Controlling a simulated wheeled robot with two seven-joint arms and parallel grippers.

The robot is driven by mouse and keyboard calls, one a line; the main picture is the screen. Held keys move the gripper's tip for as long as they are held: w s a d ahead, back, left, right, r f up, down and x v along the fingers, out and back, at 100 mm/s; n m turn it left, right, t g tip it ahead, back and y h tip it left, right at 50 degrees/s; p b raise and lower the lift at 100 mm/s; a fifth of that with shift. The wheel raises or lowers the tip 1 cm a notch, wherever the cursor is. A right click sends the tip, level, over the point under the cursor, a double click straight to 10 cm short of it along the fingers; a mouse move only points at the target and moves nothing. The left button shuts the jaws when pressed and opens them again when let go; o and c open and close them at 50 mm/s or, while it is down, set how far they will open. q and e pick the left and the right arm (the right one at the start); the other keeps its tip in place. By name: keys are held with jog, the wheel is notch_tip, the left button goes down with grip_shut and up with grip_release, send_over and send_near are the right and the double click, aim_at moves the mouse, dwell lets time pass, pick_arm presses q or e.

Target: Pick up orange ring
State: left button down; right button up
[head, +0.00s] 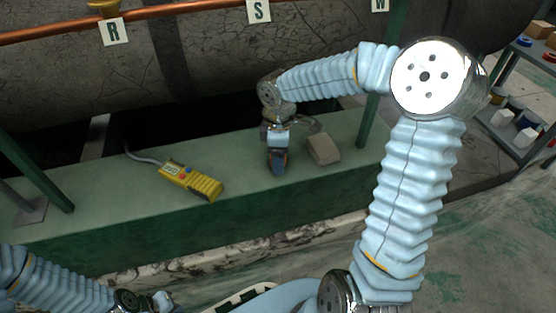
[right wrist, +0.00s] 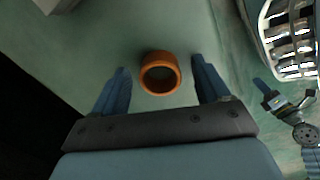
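The orange ring (right wrist: 160,73) sits on the green ledge (right wrist: 185,25) in the right wrist view, its round opening facing the camera. My right gripper (right wrist: 160,82) is open, with one blue finger on each side of the ring and a visible gap to both. In the head view the right gripper (head: 278,160) points down at the ledge, and it mostly hides the ring there. My left arm is low at the left of the head view. What seems to be my left gripper (right wrist: 278,97) shows small at the right of the right wrist view; its opening is unclear.
A yellow handheld device (head: 192,182) with a grey cable lies on the ledge left of the right gripper. A grey-beige block (head: 323,149) sits just right of it. Green posts (head: 368,120) rise from the ledge. A large cracked pipe (head: 210,60) runs behind.

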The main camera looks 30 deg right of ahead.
jog(key=c, duration=0.9)
notch_tip(320, 180, up, 4)
jog(key=shift+a+f+p, duration=0.1)
jog(key=shift+p, duration=0.55)
jog(key=s+a+r+p, duration=0.2)
jog(key=s+a+r, duration=0.1)
jog(key=r, duration=0.1)
jog(key=s+a+r+p, duration=0.2)
jog(key=s+a+r, duration=0.1)
jog(key=s+r, duration=0.1)
jog(key=s+a+r+p, duration=0.2)
jog(key=s+a+r, duration=0.1)
jog(key=r, duration=0.2)
jog(key=shift+s+r, duration=0.15)
jog(key=shift+s, duration=0.15)
